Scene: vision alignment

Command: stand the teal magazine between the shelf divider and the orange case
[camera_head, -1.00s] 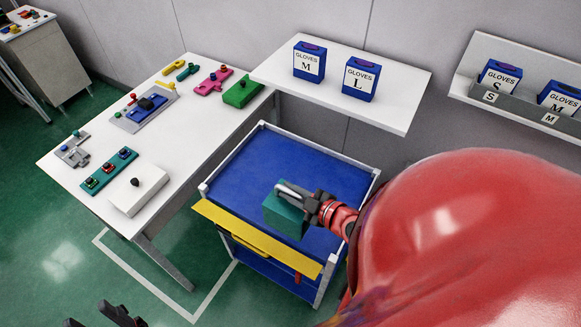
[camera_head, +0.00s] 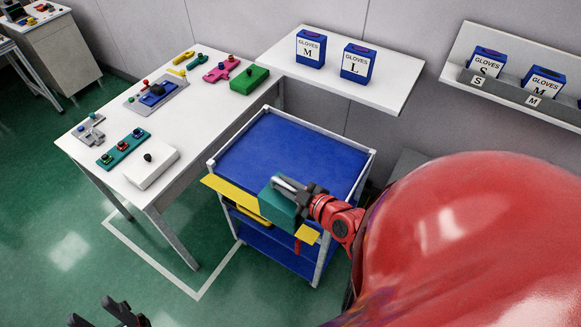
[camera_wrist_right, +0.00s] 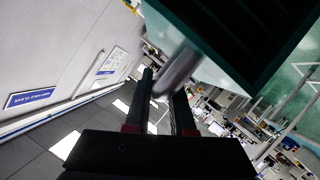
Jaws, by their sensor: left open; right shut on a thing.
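The teal magazine (camera_head: 280,206) is a box-like thing held by my right gripper (camera_head: 292,188), which is shut on it. It hangs in front of or above the front edge of the blue cart, covering part of the yellow panel. In the right wrist view the magazine (camera_wrist_right: 225,35) fills the top, dark on its right part, with the right gripper's fingers (camera_wrist_right: 168,95) below it. My left gripper (camera_head: 105,314) is open and empty at the bottom left, only its tips in view. I see no shelf divider or orange case.
The cart (camera_head: 275,150) has a bare blue top with a raised rim. A white table (camera_head: 205,115) with several small devices stands to its left. A wall shelf (camera_head: 385,90) holds two glove boxes; a tilted rack (camera_head: 455,85) holds more. My red arm hides the lower right.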

